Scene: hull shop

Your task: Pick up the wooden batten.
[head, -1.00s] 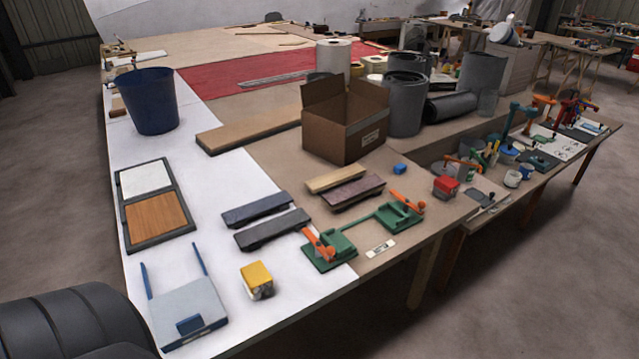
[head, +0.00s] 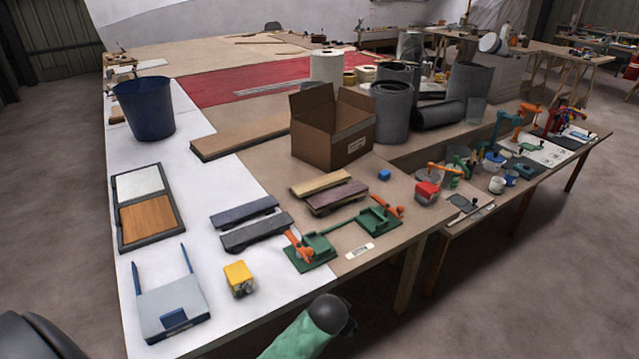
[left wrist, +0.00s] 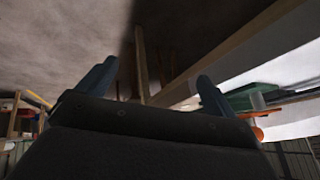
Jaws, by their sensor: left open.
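A pale wooden batten (head: 320,184) lies on the brown part of the bench, in front of the cardboard box, beside a dark reddish-brown bar (head: 337,196). My left gripper (left wrist: 158,70) shows in the left wrist view with its two blue fingers apart and nothing between them. The head view does not show its fingers. I cannot make out the batten in the left wrist view. My right gripper is in neither view.
A cardboard box (head: 325,135) stands behind the batten. Green clamps (head: 312,252), two dark grey bars (head: 257,231) and a small blue block (head: 384,175) lie around it. A longer board (head: 232,137) lies farther back. A green, black-ended part enters at the bottom.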

